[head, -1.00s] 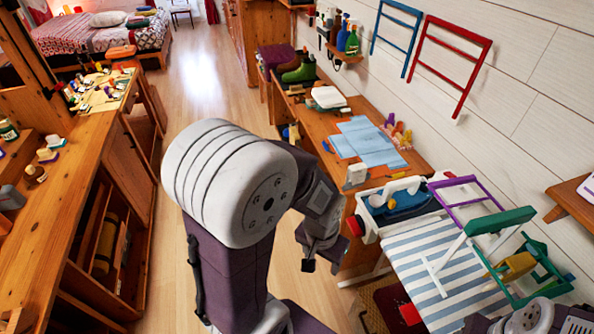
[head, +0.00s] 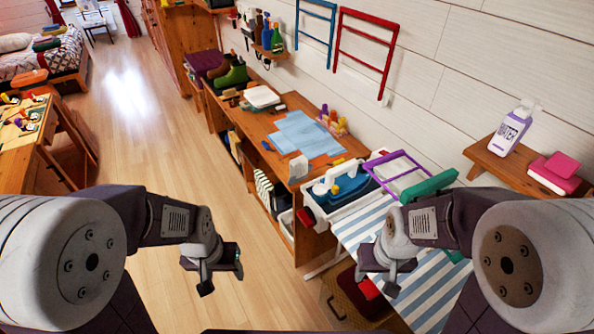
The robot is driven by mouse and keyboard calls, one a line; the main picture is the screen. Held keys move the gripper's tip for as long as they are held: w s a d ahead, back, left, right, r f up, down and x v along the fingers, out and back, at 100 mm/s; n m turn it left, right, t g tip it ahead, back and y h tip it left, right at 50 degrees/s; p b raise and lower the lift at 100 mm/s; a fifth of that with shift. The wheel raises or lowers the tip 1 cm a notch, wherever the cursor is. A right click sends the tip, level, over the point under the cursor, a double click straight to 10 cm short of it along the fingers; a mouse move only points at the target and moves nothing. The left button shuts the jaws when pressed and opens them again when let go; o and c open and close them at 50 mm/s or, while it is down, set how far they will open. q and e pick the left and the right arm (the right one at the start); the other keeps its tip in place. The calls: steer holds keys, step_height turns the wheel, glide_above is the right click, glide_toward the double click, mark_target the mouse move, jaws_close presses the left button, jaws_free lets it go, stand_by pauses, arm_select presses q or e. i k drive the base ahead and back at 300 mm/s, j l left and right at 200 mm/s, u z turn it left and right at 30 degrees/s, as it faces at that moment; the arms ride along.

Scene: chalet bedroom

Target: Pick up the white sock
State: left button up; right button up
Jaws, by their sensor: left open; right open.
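I cannot make out a white sock for certain in the head view. A small white item (head: 320,188) lies in the white-rimmed tote (head: 318,214) by the desk, too small to identify. My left gripper (head: 218,276) hangs open and empty over the wooden floor, left of the desk. My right gripper (head: 377,282) is open and appears in front of the left edge of the striped ironing board (head: 425,290). Its arm hides part of the board.
A wooden desk (head: 262,124) with blue sheets (head: 302,134) stands along the white wall. A wall shelf (head: 485,160) holds a white bottle (head: 512,128). A brown basket (head: 340,300) is below the board. The floor (head: 150,140) at left is clear.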

mark_target(299, 167)
steer(key=i+j+z, duration=1.2)
steer(key=j, duration=0.3)
steer(key=j+z, duration=0.25)
steer(key=i+j+z, duration=0.1)
steer(key=j+z, duration=0.15)
steer(key=j, duration=0.3)
steer(key=j+z, duration=0.25)
steer(key=j, duration=0.2)
steer(key=i, duration=0.05)
